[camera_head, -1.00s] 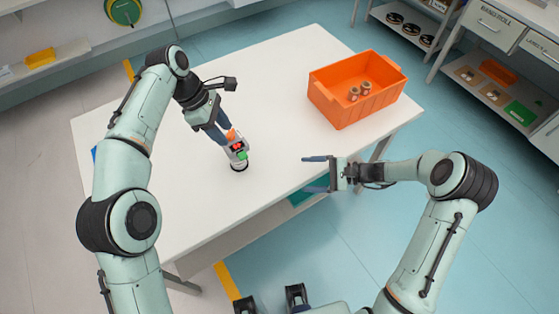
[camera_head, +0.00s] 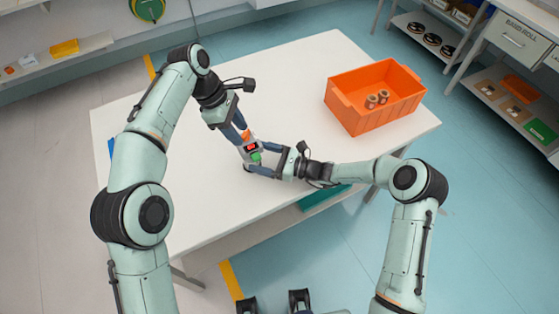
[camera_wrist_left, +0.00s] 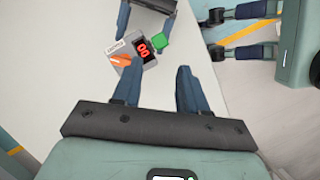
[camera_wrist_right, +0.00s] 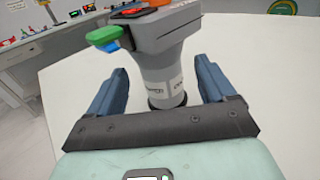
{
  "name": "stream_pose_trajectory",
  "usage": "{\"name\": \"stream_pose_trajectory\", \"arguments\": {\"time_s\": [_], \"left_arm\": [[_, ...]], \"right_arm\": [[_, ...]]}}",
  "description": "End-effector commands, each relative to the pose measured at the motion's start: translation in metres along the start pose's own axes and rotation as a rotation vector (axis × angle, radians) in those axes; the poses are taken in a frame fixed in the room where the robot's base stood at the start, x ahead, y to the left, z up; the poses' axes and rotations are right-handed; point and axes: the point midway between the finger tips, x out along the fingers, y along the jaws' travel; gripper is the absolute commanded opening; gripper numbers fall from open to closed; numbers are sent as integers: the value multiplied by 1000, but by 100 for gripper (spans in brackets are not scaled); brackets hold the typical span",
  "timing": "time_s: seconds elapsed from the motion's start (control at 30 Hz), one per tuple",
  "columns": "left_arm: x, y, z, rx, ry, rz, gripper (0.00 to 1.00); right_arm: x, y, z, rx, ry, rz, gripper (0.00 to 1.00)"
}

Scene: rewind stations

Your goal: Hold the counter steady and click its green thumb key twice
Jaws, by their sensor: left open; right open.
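The counter (camera_head: 252,149) stands upright on the white table, with a grey head, a red display, an orange part and a green thumb key (camera_head: 256,157). In the left wrist view the display on the counter (camera_wrist_left: 149,64) seems to read 00. My left gripper (camera_head: 239,132) is open at the counter's far side; its left finger reaches close to the orange part (camera_wrist_left: 119,60). My right gripper (camera_head: 256,160) is open, its fingers on either side of the counter's stem (camera_wrist_right: 164,85), with gaps showing. The green key (camera_wrist_right: 104,35) is above the right gripper's left finger.
An orange crate (camera_head: 345,105) with two small spools (camera_head: 377,98) stands on the table at the far right. The white table (camera_head: 285,85) is clear between crate and counter. Shelves and drawers (camera_head: 525,42) stand beyond, across the floor.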

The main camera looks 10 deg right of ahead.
Motion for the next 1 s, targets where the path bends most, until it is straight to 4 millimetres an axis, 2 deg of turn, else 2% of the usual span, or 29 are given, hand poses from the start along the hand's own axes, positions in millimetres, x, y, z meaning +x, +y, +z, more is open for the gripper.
{"name": "stream_pose_trajectory", "arguments": {"time_s": [0.1, 0.27, 0.63, 0.67, 0.83, 0.87, 0.9, 0.97, 1.0], "left_arm": [[0, 0, 0, 0, 0, 0, 43], [0, 0, 0, 0, 0, 0, 43], [0, 0, 0, 0, 0, 0, 43], [0, 0, 0, 0, 0, 0, 43], [0, 0, 0, 0, 0, 0, 43], [0, 0, 0, 0, 0, 0, 43], [0, 0, 0, 0, 0, 0, 36], [0, 0, 0, 0, 0, 0, 16], [0, 0, 0, 0, 0, 0, 4]], "right_arm": [[20, 1, 0, 0, -1, 2, 83], [35, 1, 0, 0, 0, 2, 83], [41, 0, 0, -1, 1, -1, 83], [41, 0, 0, -1, 1, -1, 80], [40, 0, 0, -1, 1, 0, 25], [40, 0, 0, -1, 1, 0, 22], [40, 0, 0, -1, 1, 0, 22], [40, 0, 0, -1, 1, 0, 22], [40, 0, 0, -1, 1, 0, 22]]}}
